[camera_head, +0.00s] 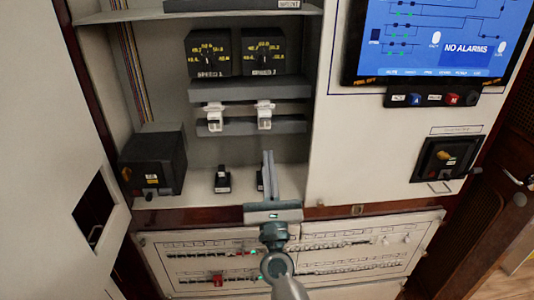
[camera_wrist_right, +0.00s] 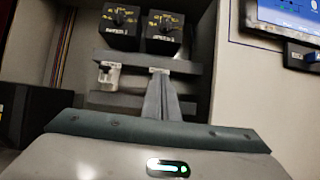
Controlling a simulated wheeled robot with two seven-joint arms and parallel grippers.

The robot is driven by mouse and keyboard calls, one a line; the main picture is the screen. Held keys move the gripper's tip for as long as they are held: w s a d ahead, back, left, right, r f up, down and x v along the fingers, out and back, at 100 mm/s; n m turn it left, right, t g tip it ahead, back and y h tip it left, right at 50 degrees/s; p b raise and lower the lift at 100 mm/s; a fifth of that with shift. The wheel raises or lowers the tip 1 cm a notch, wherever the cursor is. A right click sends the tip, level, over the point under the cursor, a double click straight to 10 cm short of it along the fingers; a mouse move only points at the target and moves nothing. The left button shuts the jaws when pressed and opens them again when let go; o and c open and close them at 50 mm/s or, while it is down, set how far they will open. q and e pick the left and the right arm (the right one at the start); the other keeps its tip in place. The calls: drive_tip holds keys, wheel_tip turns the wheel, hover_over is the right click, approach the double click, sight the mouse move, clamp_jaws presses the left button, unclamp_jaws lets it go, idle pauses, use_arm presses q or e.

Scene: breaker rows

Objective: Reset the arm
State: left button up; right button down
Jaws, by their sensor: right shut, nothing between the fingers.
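My right gripper (camera_head: 268,160) reaches up from the bottom of the head view, in front of the open cabinet. Its fingers are together with nothing between them, and they also show in the right wrist view (camera_wrist_right: 161,88). The fingers stand in front of the cabinet's lower shelf and partly hide a small black switch (camera_head: 260,180) there. Another small black switch (camera_head: 222,180) is to their left, apart from them. My left gripper is in neither view.
Two black dial boxes (camera_head: 209,54) and two white breakers (camera_head: 214,117) are above the fingers. A black box (camera_head: 153,162) stands left. The breaker panel (camera_head: 200,262) is below, with a red piece (camera_head: 218,280). A screen (camera_head: 440,40) reading "NO ALARMS" and a black handle unit (camera_head: 446,158) are right.

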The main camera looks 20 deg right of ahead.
drive_tip(key=shift+s+a+r, duration=0.2)
drive_tip(key=shift+s, duration=0.4)
